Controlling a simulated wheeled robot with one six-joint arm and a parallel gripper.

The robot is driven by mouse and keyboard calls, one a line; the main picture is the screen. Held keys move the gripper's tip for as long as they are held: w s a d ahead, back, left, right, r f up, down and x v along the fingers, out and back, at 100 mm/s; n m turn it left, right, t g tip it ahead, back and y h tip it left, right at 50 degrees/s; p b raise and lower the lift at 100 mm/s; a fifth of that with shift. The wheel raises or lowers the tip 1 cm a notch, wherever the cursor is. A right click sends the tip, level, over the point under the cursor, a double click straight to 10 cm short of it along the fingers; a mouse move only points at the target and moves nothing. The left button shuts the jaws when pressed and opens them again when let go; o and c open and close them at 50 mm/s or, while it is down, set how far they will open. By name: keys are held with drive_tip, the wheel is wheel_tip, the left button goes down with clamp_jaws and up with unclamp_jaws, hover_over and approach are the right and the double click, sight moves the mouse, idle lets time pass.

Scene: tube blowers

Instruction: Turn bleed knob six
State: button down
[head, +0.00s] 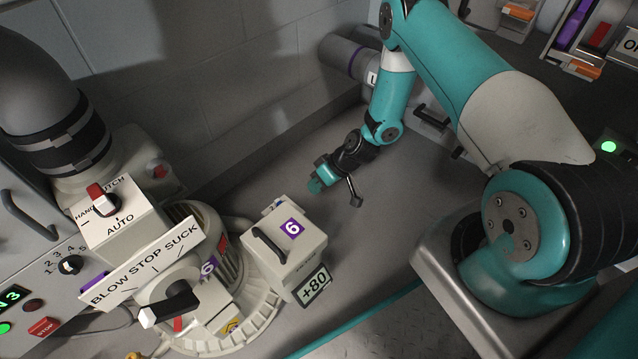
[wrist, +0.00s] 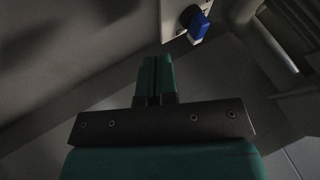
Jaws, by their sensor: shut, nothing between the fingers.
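My gripper (head: 316,182) is low over the floor, behind and right of a pale box with a purple 6 label (head: 291,229), and apart from it. In the wrist view my gripper's two teal fingers (wrist: 152,62) are together with nothing between them. Ahead and to the right there, a blue knob with a white end (wrist: 199,27) sits on a dark round base on a pale panel (wrist: 173,20). The fingers are apart from it. No number can be read beside it, so I cannot tell whether it is bleed knob six.
A BLOW STOP SUCK selector (head: 170,304) with a black handle stands at the front left. A HAND/AUTO switch box (head: 125,235) is behind it. The number 6 box has a black handle and a +80 plate (head: 314,285). The wall (head: 240,70) is close behind; floor right of the box is clear.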

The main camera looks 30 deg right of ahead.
sight(299, 208)
drive_tip(key=a+f+b, duration=0.2)
drive_tip(key=a, duration=0.1)
drive_tip(key=a+f+b, duration=0.1)
drive_tip(key=a+f, duration=0.1)
drive_tip(key=shift+w+a, duration=0.25)
drive_tip(key=shift+s+a+r, duration=0.1)
drive_tip(key=shift+s+a, duration=0.05)
drive_tip(key=shift+a, duration=0.3)
drive_tip(key=shift+s+a, duration=0.1)
drive_tip(key=shift+a, duration=0.05)
